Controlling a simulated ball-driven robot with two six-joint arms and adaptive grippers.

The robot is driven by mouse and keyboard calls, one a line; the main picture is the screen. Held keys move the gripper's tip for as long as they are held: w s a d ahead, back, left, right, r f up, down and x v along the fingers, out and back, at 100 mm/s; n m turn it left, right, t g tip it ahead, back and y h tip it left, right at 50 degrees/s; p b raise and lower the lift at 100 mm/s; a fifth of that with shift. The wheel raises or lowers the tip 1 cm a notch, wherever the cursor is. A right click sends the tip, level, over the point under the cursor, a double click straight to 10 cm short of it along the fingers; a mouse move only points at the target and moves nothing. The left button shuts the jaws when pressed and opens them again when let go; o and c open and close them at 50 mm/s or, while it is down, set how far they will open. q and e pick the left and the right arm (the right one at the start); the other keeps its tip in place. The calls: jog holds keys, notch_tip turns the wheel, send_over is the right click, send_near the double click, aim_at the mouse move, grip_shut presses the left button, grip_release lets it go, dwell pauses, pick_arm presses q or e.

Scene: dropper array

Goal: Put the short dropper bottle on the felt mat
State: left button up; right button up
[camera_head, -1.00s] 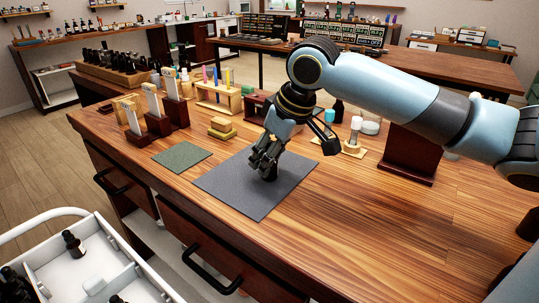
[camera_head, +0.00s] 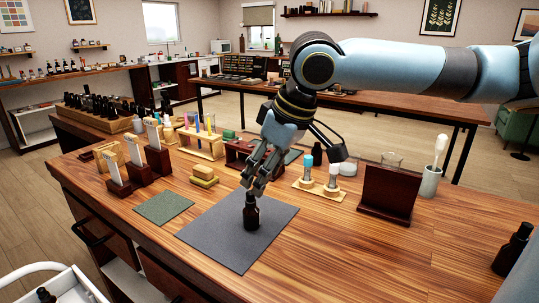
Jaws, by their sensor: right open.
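A small dark dropper bottle (camera_head: 251,214) stands upright on the dark grey mat (camera_head: 212,230), near the middle of it. The mat lies flat on the wooden bench. My right gripper (camera_head: 253,184) is open, with its fingers pointing down just above the bottle's cap. The fingertips overlap the top of the bottle in the picture, so I cannot tell if they touch it. My left gripper is out of view.
A smaller green mat (camera_head: 164,207) lies left of the grey one. Another dark bottle (camera_head: 513,249) stands at right.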

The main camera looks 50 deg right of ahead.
jog(key=shift+p+v, duration=0.75)
jog(key=shift+v, duration=0.4)
